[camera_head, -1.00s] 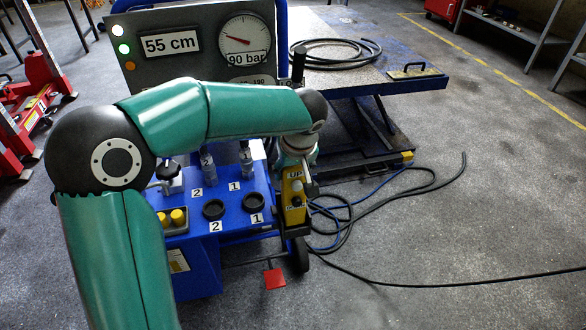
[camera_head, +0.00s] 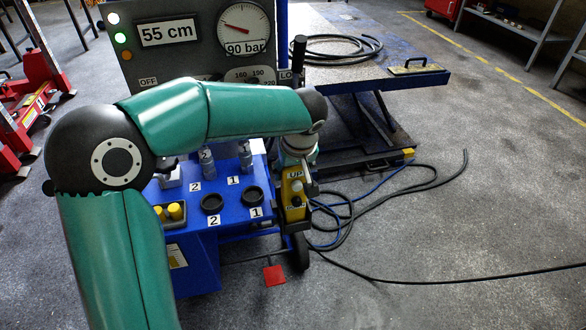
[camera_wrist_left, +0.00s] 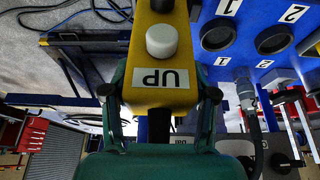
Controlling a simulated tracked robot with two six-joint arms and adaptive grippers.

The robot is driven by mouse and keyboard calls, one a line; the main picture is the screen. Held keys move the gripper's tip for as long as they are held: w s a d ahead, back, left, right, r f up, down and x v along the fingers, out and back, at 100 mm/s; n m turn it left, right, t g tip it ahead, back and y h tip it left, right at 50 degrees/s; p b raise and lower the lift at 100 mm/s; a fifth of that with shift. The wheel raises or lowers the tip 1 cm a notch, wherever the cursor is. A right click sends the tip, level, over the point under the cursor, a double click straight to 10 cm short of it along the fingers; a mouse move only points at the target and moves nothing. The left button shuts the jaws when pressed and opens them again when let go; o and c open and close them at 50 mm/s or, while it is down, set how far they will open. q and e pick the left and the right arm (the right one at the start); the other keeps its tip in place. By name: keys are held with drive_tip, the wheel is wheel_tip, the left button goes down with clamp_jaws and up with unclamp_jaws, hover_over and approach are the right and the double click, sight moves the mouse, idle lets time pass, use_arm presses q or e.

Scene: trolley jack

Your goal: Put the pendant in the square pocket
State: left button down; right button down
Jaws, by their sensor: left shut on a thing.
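The yellow pendant (camera_head: 293,187) hangs upright beside the right side of the blue trolley. It has a white button and an UP label. My left gripper (camera_head: 297,158) is shut on its upper part. In the left wrist view, the pendant (camera_wrist_left: 162,60) sits between the two dark fingertips of my left gripper (camera_wrist_left: 160,93). My arm hides part of the trolley's panel and top. I cannot make out the square pocket for certain. My right gripper is not in view.
The blue trolley (camera_head: 205,245) carries two round black sockets (camera_head: 212,202), yellow caps (camera_head: 174,211) and a gauge panel (camera_head: 205,62). A lift table (camera_head: 400,85) with a coiled hose (camera_head: 335,48) stands behind. Hoses (camera_head: 350,205) lie on the floor at right. Red equipment stands at left.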

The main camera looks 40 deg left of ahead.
use_arm(q)
drive_tip(key=shift+f, duration=0.15)
drive_tip(key=shift+c, duration=1.2)
unclamp_jaws()
drive_tip(key=v, duration=1.2)
